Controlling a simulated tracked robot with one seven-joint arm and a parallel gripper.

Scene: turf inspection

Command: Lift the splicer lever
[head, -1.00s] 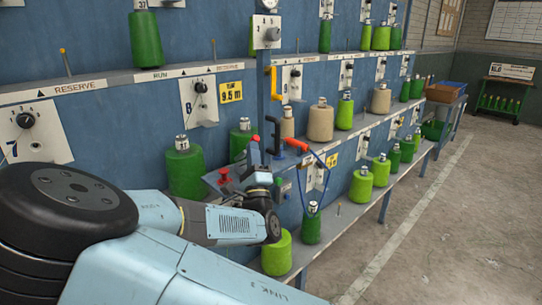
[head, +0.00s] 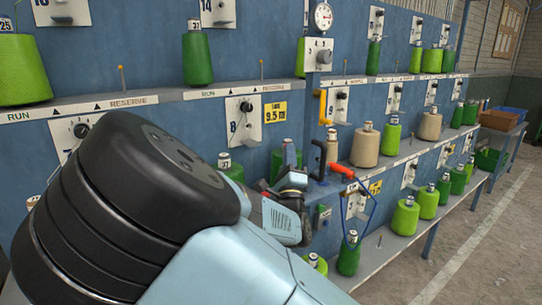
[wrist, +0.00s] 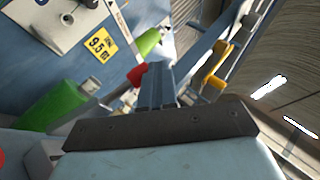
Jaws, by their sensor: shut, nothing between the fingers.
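In the wrist view my gripper (wrist: 156,85) is shut, with nothing between its grey-blue fingers. A red part (wrist: 137,76) lies just left of the fingertips; I cannot tell whether it is the splicer lever or whether they touch. Only a small red bit (head: 262,185) shows beside the wrist. Just right of it are a black handle (head: 320,160) and an orange-red handle (head: 341,171) with a blue hose.
A yellow handle (head: 322,106) stands on the blue post. A yellow 9.5 m tag (head: 275,112) is on the panel; it also shows in the wrist view (wrist: 101,43). Green and tan yarn cones (head: 366,146) crowd the shelves. Open floor (head: 470,245) lies to the right.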

